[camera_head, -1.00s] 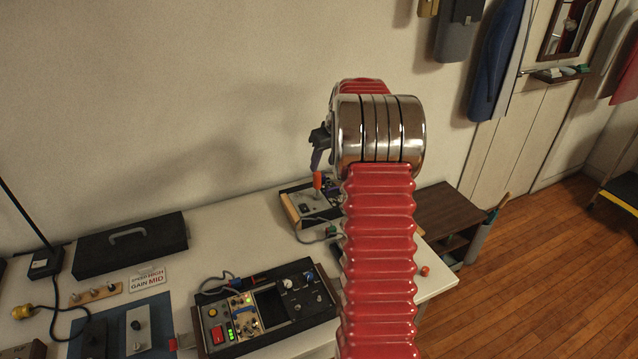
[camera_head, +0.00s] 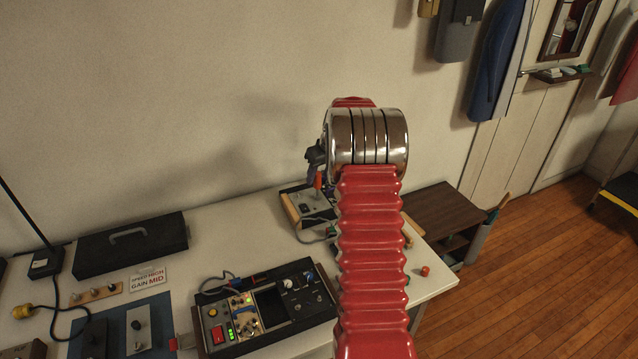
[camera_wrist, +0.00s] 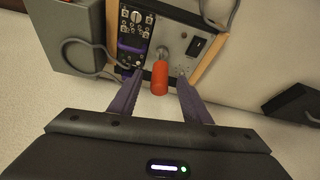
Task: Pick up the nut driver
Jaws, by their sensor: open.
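The nut driver's orange handle (camera_wrist: 160,79) shows in the wrist view in front of a metal panel, its far end by a round fitting on the panel. In the head view the handle (camera_head: 318,181) stands at the wood-sided instrument (camera_head: 312,207) at the back of the bench. My gripper (camera_wrist: 158,74) is open, with one purple finger on each side of the handle and a gap showing on both sides. In the head view my gripper (camera_head: 315,160) is just above the handle, partly hidden by my wrist.
A larger control console (camera_head: 265,308) stands in front on the white bench, with a cable behind it. A black case (camera_head: 130,243) lies at the left against the wall. A small red-orange object (camera_head: 425,271) lies near the bench's right edge. A grey box (camera_wrist: 75,35) is at the wrist view's upper left.

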